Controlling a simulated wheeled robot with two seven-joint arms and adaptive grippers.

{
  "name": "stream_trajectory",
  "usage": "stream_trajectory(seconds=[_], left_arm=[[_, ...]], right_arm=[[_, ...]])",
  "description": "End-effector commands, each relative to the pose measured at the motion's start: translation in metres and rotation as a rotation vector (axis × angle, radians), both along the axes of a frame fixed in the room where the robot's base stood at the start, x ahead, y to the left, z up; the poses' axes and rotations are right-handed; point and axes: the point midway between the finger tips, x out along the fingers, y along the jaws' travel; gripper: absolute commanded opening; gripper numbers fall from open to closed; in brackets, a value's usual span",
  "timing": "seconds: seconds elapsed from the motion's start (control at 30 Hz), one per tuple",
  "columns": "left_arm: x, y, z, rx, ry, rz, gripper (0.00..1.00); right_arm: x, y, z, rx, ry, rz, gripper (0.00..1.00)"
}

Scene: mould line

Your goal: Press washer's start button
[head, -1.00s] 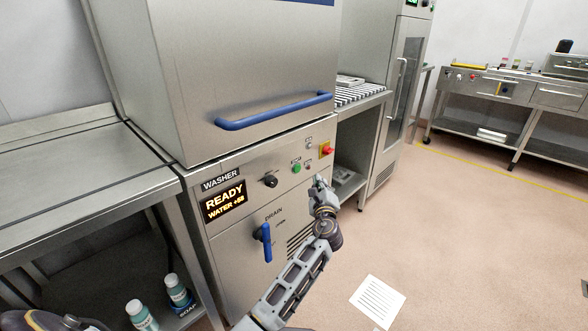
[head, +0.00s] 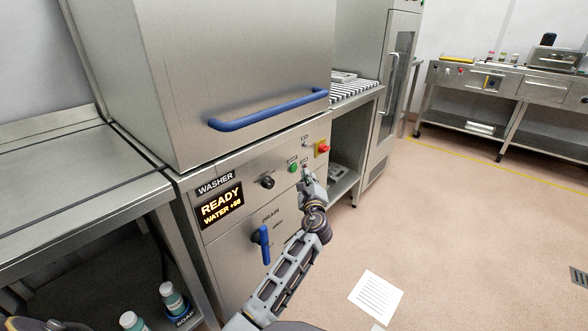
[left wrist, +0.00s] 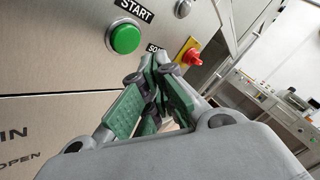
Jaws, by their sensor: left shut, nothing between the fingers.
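The washer (head: 228,165) is a steel machine whose display (head: 220,208) reads READY and WATER with a number. Its green start button (head: 292,168) sits on the front panel below the blue handle; in the left wrist view the button (left wrist: 125,38) shows under a START label. My left gripper (head: 305,172) is shut and empty, its tips just right of and slightly below the green button in the head view. In the left wrist view its green-padded fingers (left wrist: 157,78) are together, below and right of the button, with no visible contact. My right gripper does not show.
A red switch on a yellow plate (head: 322,148) is right of the button. A black knob (head: 267,182) and a blue drain lever (head: 263,245) are on the panel. The blue door handle (head: 270,112) juts out above. Open floor (head: 440,230) lies to the right.

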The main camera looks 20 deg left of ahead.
Motion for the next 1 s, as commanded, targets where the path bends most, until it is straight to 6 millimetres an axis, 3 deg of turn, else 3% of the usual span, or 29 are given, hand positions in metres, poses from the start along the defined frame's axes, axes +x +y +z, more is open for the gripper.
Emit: stream_trajectory(seconds=[0.27, 1.0], left_arm=[[0.004, 0.011, 0.0, 0.0, 0.001, -0.001, 0.0], [0.005, 0.014, 0.0, 0.0, 0.0, -0.001, 0.0]], right_arm=[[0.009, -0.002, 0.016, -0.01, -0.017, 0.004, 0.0], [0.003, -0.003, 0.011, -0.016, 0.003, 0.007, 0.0]])
